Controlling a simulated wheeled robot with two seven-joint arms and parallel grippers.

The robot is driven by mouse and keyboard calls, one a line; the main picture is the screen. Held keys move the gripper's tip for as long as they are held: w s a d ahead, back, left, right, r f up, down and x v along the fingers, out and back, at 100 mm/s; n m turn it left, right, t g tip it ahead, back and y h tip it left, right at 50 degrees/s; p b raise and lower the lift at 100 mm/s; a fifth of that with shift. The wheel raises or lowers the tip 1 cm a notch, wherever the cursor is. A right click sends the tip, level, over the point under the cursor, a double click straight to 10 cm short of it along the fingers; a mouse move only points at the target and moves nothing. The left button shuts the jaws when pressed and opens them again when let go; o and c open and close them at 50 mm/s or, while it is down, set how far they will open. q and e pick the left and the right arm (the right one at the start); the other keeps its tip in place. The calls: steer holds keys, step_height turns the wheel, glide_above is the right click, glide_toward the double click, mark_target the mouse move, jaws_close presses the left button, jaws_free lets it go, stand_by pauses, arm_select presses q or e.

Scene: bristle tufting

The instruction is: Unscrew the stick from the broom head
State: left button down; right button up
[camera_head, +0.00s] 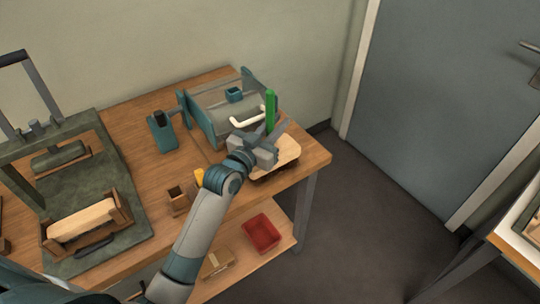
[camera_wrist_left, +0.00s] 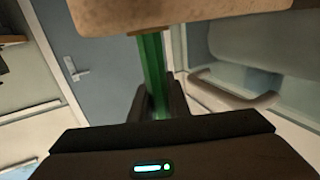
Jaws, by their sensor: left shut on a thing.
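A green stick (camera_head: 270,108) stands upright at the right end of the workbench. The pale wooden broom head (camera_head: 287,152) is at its lower end, partly hidden behind my left gripper (camera_head: 273,133). The left gripper is shut on the stick, just above the broom head. In the left wrist view, the green stick (camera_wrist_left: 152,65) passes between the two dark fingers, and the broom head (camera_wrist_left: 175,14) fills the top edge. The joint between stick and head is only partly visible. My right gripper is not in view.
A teal machine (camera_head: 205,118) with a white handle stands close behind the gripper. A teal holder (camera_head: 162,132) and a small wooden box (camera_head: 178,199) are to the left. A green press (camera_head: 80,180) stands far left. A red bin (camera_head: 262,233) sits on the lower shelf.

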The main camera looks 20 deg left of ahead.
arm_select(q)
steer(key=shift+r, duration=0.2)
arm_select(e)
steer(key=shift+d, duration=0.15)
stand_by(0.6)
